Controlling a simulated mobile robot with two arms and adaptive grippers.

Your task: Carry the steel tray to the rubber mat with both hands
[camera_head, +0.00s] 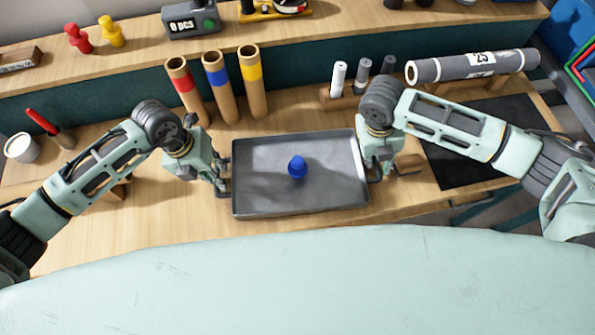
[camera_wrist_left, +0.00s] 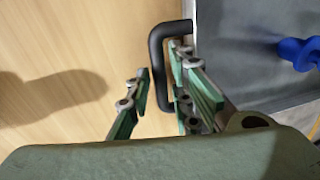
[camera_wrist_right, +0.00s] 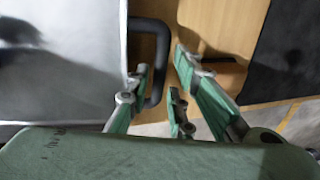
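The steel tray (camera_head: 262,197) is a grey rectangle lying flat on the wooden bench in the middle of the head view. A blue knobbed piece (camera_head: 297,168) stands on it. The black rubber mat (camera_head: 465,150) lies to the right, partly hidden behind my right arm. My left gripper (camera_head: 222,186) is at the tray's left end, its fingers open on either side of the black handle (camera_wrist_left: 156,66). My right gripper (camera_head: 382,172) is at the right end, its fingers apart with the other black handle (camera_wrist_right: 161,65) between them.
Behind the tray stand cardboard tubes with red (camera_head: 183,85), blue (camera_head: 216,82) and yellow (camera_head: 251,80) bands. A white cup (camera_head: 22,148) stands far left.

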